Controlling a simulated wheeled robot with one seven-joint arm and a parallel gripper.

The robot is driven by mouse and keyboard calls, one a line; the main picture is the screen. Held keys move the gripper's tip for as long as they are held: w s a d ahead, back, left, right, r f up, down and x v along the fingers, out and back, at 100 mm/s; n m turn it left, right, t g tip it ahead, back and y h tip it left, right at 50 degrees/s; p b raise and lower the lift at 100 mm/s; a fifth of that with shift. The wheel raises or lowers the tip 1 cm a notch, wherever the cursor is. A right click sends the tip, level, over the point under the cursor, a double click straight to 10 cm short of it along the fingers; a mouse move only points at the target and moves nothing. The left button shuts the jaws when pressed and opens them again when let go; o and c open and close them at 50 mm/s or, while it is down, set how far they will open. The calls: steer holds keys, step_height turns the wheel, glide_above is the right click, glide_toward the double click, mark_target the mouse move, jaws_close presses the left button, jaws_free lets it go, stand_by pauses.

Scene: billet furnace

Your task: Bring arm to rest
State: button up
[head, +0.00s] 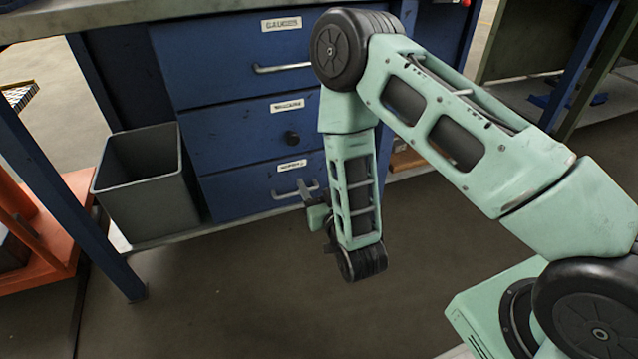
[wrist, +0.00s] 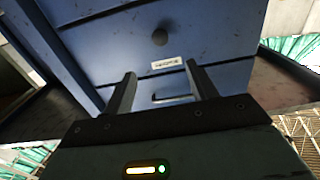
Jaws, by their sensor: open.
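My arm reaches across the head view, raised at the elbow with the forearm hanging down in front of the blue drawer cabinet (head: 235,60). My gripper (head: 306,190) is at the lower end, partly hidden behind the forearm, near the bottom drawer's handle. In the wrist view my gripper (wrist: 161,80) has its two dark fingers apart with nothing between them. The bottom drawer's handle (wrist: 172,98) shows beyond and between the fingers. I cannot tell the exact gap to the handle. The drawers look shut.
A grey open bin (head: 150,190) stands left of the cabinet on the lower shelf. A blue bench leg (head: 65,205) and an orange frame (head: 50,225) are at the left. The floor (head: 240,310) in front of the cabinet is clear.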

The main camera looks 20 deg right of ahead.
steer(key=shift+w, duration=0.1)
stand_by(0.3)
steer(key=s+a+r+n+g+y, duration=0.2)
steer(key=s+a+r+g, duration=0.1)
steer(key=a+g, duration=0.25)
steer(key=s+a+r+n+g+y, duration=0.1)
steer(key=s+a+r+g+y, duration=0.25)
steer(key=a, duration=0.35)
steer(key=s+d+r+n+g+h, duration=0.25)
steer(key=s+r+g, duration=0.25)
steer(key=s, duration=0.6)
steer(key=s+d+r+n+g+h, duration=0.2)
steer(key=s+d+r+g, duration=0.3)
steer(key=s, duration=0.6)
step_height(320, 180, up, 35)
steer(key=a+t+p, duration=0.1)
steer(key=p, duration=3.4)
steer(key=shift+w+a, duration=0.15)
steer(key=shift+w, duration=0.05)
steer(key=shift+f, duration=0.1)
